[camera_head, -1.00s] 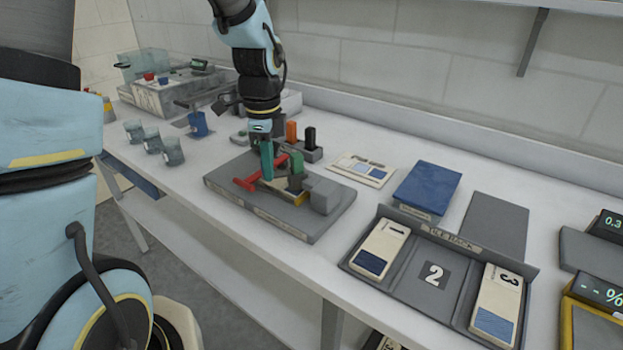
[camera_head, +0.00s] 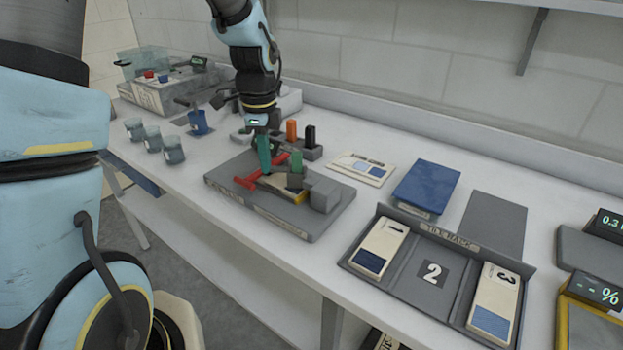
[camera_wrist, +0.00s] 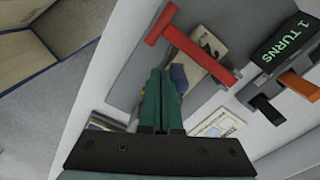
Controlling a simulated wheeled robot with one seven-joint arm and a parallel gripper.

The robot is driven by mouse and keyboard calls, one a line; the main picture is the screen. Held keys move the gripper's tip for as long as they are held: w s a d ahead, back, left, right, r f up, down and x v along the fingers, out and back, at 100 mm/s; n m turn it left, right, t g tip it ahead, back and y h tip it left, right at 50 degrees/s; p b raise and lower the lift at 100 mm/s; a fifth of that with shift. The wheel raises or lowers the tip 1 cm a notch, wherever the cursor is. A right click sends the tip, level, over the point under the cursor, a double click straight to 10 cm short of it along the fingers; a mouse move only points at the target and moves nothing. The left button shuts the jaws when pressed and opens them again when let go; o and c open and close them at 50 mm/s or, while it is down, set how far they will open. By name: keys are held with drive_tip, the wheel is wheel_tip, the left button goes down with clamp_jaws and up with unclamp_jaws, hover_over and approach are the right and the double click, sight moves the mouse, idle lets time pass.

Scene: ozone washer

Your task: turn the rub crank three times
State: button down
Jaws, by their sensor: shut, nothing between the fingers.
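The red crank (camera_head: 246,182) lies across the grey rig (camera_head: 230,188) on the bench. In the wrist view the red crank (camera_wrist: 200,52) shows as a long bar with a crosspiece at its upper left end. A small display (camera_wrist: 285,40) there reads "1 TURNS". My gripper (camera_head: 265,172) points down at the rig, its green fingers together and empty. In the wrist view my gripper (camera_wrist: 160,76) is just below the red bar in the picture, apparently not holding it. Whether the fingertips touch the crank cannot be told.
A tile rack (camera_head: 430,275) is at the right. Several cups (camera_head: 172,150) stand at the left. A blue slab (camera_head: 427,185) lies behind the rack.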

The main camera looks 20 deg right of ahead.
drive_tip(key=shift+w+d+p, duration=0.2)
drive_tip(key=shift+w+d, duration=0.05)
drive_tip(key=shift+w, duration=0.3)
drive_tip(key=shift+w+d+p, duration=0.2)
drive_tip(key=shift+w+d, duration=0.05)
drive_tip(key=shift+w, duration=0.3)
drive_tip(key=shift+w+d+p, duration=0.35)
drive_tip(key=shift+w+d, duration=0.5)
drive_tip(key=shift+d, duration=0.1)
drive_tip(key=shift+w+d+p, duration=0.15)
drive_tip(key=shift+w+d, duration=0.15)
drive_tip(key=shift+d, duration=0.2)
drive_tip(key=shift+w+d+p, duration=0.15)
drive_tip(key=shift+w+d, duration=0.1)
drive_tip(key=shift+d, duration=0.25)
